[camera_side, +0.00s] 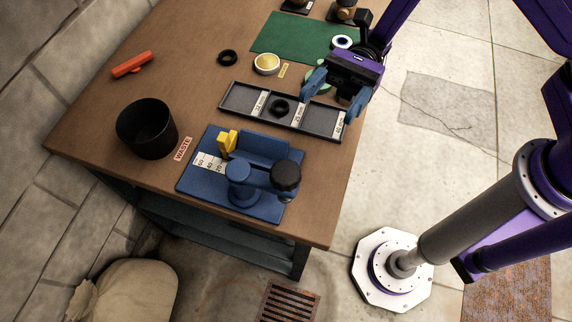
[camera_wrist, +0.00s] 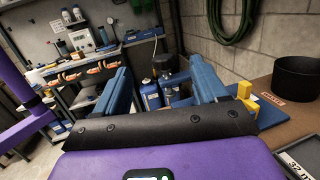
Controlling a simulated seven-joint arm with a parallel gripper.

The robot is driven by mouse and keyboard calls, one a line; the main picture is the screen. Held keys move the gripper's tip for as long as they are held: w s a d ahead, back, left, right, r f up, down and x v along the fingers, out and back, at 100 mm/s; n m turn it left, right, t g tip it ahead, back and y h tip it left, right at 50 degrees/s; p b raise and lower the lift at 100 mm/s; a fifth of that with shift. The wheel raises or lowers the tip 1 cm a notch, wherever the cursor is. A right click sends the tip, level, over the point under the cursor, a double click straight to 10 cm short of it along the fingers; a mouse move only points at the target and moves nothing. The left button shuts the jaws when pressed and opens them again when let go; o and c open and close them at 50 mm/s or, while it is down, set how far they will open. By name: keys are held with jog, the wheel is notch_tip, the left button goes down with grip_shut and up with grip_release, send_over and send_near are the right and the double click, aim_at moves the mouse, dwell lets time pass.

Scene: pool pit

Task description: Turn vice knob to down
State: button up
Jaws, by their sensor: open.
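The blue vice (camera_side: 262,150) stands on a blue plate on the bench in the side view. A black round knob (camera_side: 286,176) tops its right end, beside a blue round post (camera_side: 239,170). I cannot tell the knob's turn. A yellow block (camera_side: 228,142) sits at the vice's left by a numbered scale, and shows in the wrist view (camera_wrist: 245,90). My gripper (camera_side: 335,94) is open and empty, its blue fingers apart above the right end of the grey tray, up and right of the vice. In the wrist view a dark knob (camera_wrist: 164,63) shows between my fingers (camera_wrist: 165,88).
The grey tray (camera_side: 232,100) has labelled compartments, with a black ring (camera_side: 280,107) in the middle. A black bin (camera_side: 147,130) stands left of the vice by the waste label (camera_side: 183,149). A green mat (camera_side: 285,35) lies at the back. The bench's right edge is near my gripper.

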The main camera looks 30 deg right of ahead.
aim_at(285, 172)
jog(key=w+f+n+g+h, duration=0.2)
jog(key=w+n+h, duration=0.1)
jog(key=w+h, duration=0.1)
jog(key=shift+m+y, duration=0.3)
jog(key=x, duration=1.6)
jog(key=shift+s+r, duration=0.1)
jog(key=shift+s, duration=0.3)
jog(key=c, duration=1)
